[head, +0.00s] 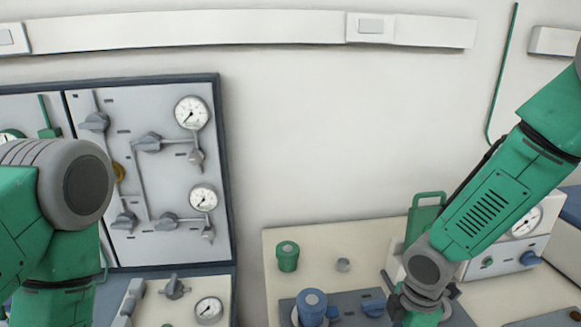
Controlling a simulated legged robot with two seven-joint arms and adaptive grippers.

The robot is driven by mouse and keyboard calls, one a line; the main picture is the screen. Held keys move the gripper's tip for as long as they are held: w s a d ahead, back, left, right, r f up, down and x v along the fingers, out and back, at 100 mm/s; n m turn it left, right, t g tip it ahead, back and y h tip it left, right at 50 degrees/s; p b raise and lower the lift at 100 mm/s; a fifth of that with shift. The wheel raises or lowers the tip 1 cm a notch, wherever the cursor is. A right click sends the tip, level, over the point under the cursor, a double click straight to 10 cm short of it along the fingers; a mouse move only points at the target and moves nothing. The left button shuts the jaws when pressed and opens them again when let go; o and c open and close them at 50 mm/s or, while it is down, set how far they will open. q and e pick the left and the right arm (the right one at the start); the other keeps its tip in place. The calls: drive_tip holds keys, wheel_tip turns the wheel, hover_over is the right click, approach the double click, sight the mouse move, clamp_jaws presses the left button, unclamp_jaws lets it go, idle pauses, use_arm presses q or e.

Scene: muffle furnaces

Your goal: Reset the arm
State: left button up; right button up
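My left arm (60,215) comes in at the left edge, green with a large grey joint. It bends down and leaves through the bottom edge, so its gripper is out of view. My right arm (490,208) slants down from the upper right to a grey wrist joint (425,270) above the bench at the lower right. Below that joint the wrist runs out of the bottom edge, and no fingertips show. Nothing held can be seen.
A grey panel (170,195) with valves and gauges stands at the left.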

drive_tip(key=s+f+m, duration=0.1)
drive_tip(key=f, duration=0.1)
drive_tip(key=s+f+b, duration=0.1)
drive_tip(key=f, duration=0.1)
drive_tip(key=s+f+m+b, duration=0.1)
drive_tip(key=f, duration=0.1)
drive_tip(key=shift+s+a+f+m+g+y, duration=0.1)
drive_tip(key=shift+a+f+m+g+y, duration=0.2)
drive_tip(key=shift+a+f+y, duration=0.1)
use_arm(q)
wheel_tip(320, 180, down, 12)
drive_tip(key=b, duration=0.9)
drive_tip(key=shift+w, duration=0.35)
use_arm(e)
drive_tip(key=s+d+f+m, duration=0.4)
drive_tip(key=s+f+m, duration=0.3)
drive_tip(key=s+f, duration=0.2)
drive_tip(key=s+d+f+m+t+h, duration=0.1)
drive_tip(key=s+d+f+m, duration=0.2)
drive_tip(key=s+f+m, duration=0.5)
drive_tip(key=shift+s+d+f, duration=0.35)
drive_tip(key=shift+s+d, duration=0.05)
drive_tip(key=shift+s, duration=0.4)
